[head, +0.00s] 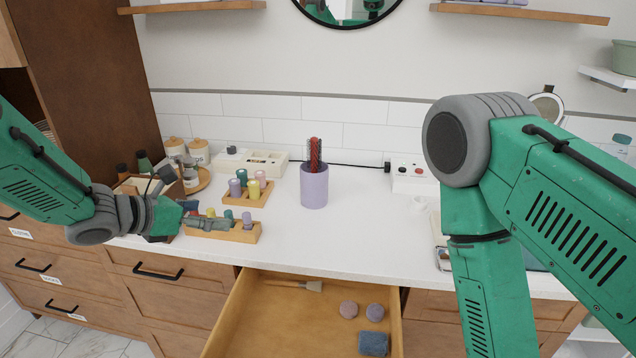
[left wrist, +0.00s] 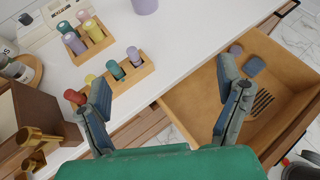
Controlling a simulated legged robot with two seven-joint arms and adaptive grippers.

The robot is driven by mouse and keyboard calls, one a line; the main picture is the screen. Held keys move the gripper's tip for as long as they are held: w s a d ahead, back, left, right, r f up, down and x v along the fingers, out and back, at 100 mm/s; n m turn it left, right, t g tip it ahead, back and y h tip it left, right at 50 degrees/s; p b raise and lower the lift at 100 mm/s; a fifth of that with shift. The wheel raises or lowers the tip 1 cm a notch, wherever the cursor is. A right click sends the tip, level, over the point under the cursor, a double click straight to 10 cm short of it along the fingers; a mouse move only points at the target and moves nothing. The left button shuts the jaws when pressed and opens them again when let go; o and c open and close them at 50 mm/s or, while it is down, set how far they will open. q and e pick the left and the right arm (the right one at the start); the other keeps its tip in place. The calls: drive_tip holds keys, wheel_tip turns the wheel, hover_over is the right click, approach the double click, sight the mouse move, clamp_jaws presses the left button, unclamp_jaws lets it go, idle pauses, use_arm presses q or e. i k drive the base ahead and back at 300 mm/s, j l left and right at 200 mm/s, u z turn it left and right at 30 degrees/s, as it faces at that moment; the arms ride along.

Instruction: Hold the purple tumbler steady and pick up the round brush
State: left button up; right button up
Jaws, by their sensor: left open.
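The purple tumbler (head: 314,188) stands upright on the white counter near the middle of the head view. The round brush (head: 314,154), with red and dark bristles, stands upright in it; its lower part is hidden inside. The tumbler's lower part also shows at the top of the left wrist view (left wrist: 145,5). My left gripper (head: 191,214) is at the counter's left, well apart from the tumbler. In the left wrist view its two fingers (left wrist: 168,95) are spread wide with nothing between them. My right arm crosses the right of the head view, but its gripper is out of frame.
Two wooden holders with coloured bottles (head: 238,233) (left wrist: 98,45) stand beside my left gripper. An open drawer (head: 258,322) holds a brush, two round items and a blue cloth. A white box with red knobs (head: 412,178) stands right of the tumbler. Counter in front of the tumbler is clear.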

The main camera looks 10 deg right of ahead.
sight(314, 164)
drive_tip(key=i+l, duration=0.3)
drive_tip(key=l, duration=0.15)
drive_tip(key=i+l, duration=0.3)
drive_tip(key=l, duration=0.15)
